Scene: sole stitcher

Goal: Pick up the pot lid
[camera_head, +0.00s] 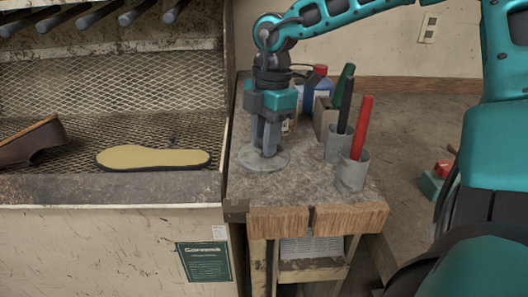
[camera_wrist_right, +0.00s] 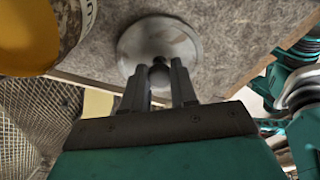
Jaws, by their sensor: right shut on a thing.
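The pot lid (camera_head: 248,160) is a round, flat grey disc near the left edge of the small workbench. My right gripper (camera_head: 265,152) points straight down over it, with its fingers closed around the knob at its centre. In the right wrist view the lid (camera_wrist_right: 178,40) shows as a shiny grey disc, and its round knob (camera_wrist_right: 160,74) sits between the fingertips of my right gripper (camera_wrist_right: 159,80). I cannot tell whether the lid touches the bench top. My left gripper is not in view.
The bench (camera_head: 310,190) also holds two grey cups (camera_head: 352,174) with red and dark-handled tools, and a blue bottle (camera_head: 316,95) behind. Left of it, a mesh-backed machine bay holds a yellow sole (camera_head: 150,157) and a brown shoe (camera_head: 30,146).

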